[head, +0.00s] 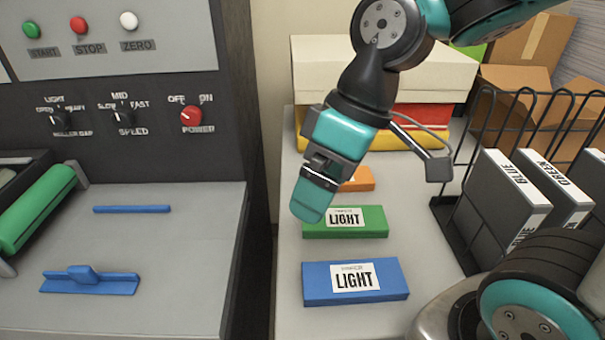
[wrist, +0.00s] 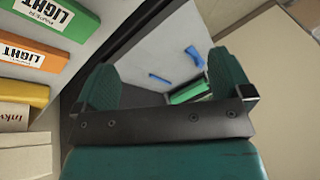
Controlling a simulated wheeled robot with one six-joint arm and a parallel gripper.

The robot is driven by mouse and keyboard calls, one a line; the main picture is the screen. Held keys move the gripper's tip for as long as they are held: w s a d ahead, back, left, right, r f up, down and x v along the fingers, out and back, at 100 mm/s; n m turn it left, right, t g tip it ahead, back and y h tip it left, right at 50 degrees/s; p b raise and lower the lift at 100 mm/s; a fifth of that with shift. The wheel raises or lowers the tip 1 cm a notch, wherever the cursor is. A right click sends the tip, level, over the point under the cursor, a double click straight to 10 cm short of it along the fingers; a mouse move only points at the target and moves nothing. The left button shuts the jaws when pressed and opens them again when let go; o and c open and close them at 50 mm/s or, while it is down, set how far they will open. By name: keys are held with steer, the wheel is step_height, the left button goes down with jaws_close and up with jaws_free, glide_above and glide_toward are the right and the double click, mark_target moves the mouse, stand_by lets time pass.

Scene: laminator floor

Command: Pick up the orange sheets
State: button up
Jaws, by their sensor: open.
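The orange sheets (head: 358,180) lie as a flat pack on the grey table behind the green pack, partly hidden by my gripper in the head view. In the wrist view the orange sheets (wrist: 30,54) show at the left edge with a white LIGHT label, outside the jaws. My gripper (head: 308,205) hangs above the table near the left end of the green pack (head: 345,232). In the wrist view my gripper (wrist: 165,85) has its two teal fingers spread apart with nothing between them.
A blue pack (head: 325,292) lies in front of the green one. Boxes (head: 440,78) stand at the back. A black wire rack (head: 450,225) with grey binders is on the right. The laminator (head: 200,260) with its green roller is on the left, past a dark gap.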

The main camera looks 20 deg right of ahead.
steer(key=w+d+n+p, duration=0.1)
steer(key=w+d+n, duration=0.1)
steer(key=w+d, duration=0.75)
steer(key=n+t+p, duration=0.1)
steer(key=n+p, duration=0.1)
steer(key=n, duration=0.2)
glide_above(362, 180)
steer(key=d, duration=0.2)
step_height(362, 180, down, 3)
steer(key=x, duration=0.3)
steer(key=p+x, duration=0.1)
steer(key=x, duration=0.3)
steer(key=w+x, duration=0.1)
steer(key=x, duration=0.3)
steer(key=shift+w+d+f, duration=0.1)
steer(key=shift+d, duration=0.05)
steer(key=shift+w+f+p, duration=0.1)
steer(key=shift+f+p, duration=0.2)
steer(key=shift+f, duration=0.3)
steer(key=x, duration=0.1)
steer(key=p+x, duration=0.2)
steer(key=x, duration=0.1)
steer(key=shift+w+a, duration=0.35)
steer(key=shift+w+a+f, duration=0.1)
steer(key=shift+a+f, duration=0.05)
steer(key=shift+f, duration=0.35)
steer(key=c, duration=1.1)
